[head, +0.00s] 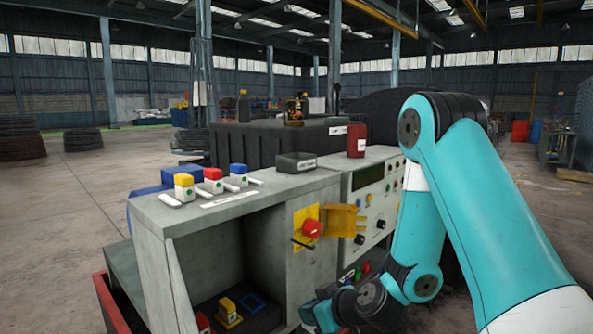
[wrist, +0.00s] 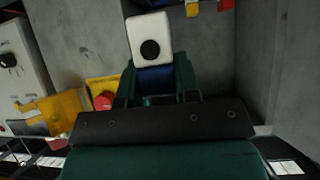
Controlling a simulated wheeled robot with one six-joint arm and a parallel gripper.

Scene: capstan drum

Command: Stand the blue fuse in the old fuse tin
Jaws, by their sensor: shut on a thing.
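My gripper (wrist: 156,72) is shut on a fuse (wrist: 152,40) in the wrist view. The fuse has a white end with a black round spot, and its blue part sits between the dark green jaws. In the head view my gripper (head: 318,314) is low at the bottom, beside the cabinet's open bay; the held fuse cannot be made out there. The old fuse tin (head: 296,162), a dark open tray with a white label, sits on the cabinet top, well above my gripper. Its inside is mostly hidden.
White fuses with yellow (head: 184,186), red (head: 213,180) and blue (head: 238,175) tops stand on the cabinet top left of the tin. A red switch (head: 312,228) and yellow flap (head: 343,220) project from the front.

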